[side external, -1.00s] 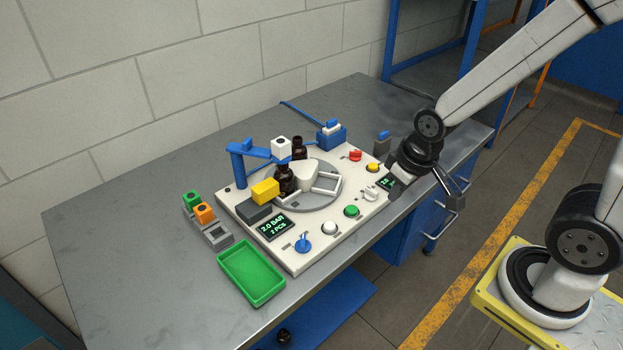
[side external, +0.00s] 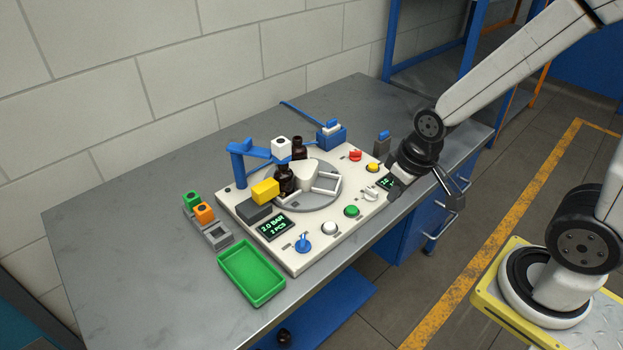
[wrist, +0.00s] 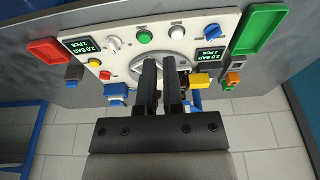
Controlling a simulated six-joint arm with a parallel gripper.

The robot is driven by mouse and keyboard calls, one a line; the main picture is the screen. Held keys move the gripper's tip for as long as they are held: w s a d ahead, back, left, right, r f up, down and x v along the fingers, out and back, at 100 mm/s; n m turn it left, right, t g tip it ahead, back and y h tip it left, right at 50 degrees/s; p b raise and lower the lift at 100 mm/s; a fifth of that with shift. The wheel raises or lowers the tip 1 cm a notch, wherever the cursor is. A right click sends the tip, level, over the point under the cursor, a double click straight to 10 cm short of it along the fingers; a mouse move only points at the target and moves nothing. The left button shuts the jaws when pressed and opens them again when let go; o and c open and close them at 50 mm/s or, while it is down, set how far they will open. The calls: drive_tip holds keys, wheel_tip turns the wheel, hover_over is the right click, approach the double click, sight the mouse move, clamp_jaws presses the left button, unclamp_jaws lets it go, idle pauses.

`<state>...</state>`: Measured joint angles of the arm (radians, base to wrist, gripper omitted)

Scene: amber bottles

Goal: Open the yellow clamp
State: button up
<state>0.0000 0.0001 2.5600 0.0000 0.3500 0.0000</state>
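The yellow clamp (side external: 265,190) is a yellow block on a dark base at the left of the white machine board (side external: 298,262), beside a round grey turntable (side external: 307,207). In the wrist view the yellow clamp (wrist: 200,79) is just right of my fingers. An amber bottle (side external: 284,184) stands close beside the clamp; whether they touch is unclear. Another amber bottle (side external: 299,150) stands behind it. My gripper (wrist: 160,62) has a narrow gap between its dark fingers and holds nothing visible. In the side view it is over the board's right end, apart from the clamp.
Buttons and a blue knob (side external: 302,243) line the board's front. A green tray (side external: 251,275) lies at the front left, with green and orange blocks (side external: 205,213) behind it. The table's left part is clear.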

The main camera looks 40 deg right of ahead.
drive_tip(key=o, duration=0.7)
drive_tip(key=shift+w, duration=0.3)
drive_tip(key=shift+o, duration=1)
drive_tip(key=w+a+m, duration=0.2)
drive_tip(key=w+m, duration=0.2)
drive_tip(key=w, duration=0.6)
drive_tip(key=shift+r+m+g, duration=0.3)
drive_tip(key=shift+m, duration=0.1)
drive_tip(key=m+g, duration=0.2)
drive_tip(key=m, duration=1)
hover_over(258, 189)
drive_tip(key=f, duration=0.6)
drive_tip(key=shift+s+d, duration=0.3)
drive_tip(key=shift+w+a+f+m, duration=0.25)
drive_tip(key=shift+m, duration=0.35)
drive_tip(key=shift+f, duration=0.1)
drive_tip(key=shift+f, duration=3.8)
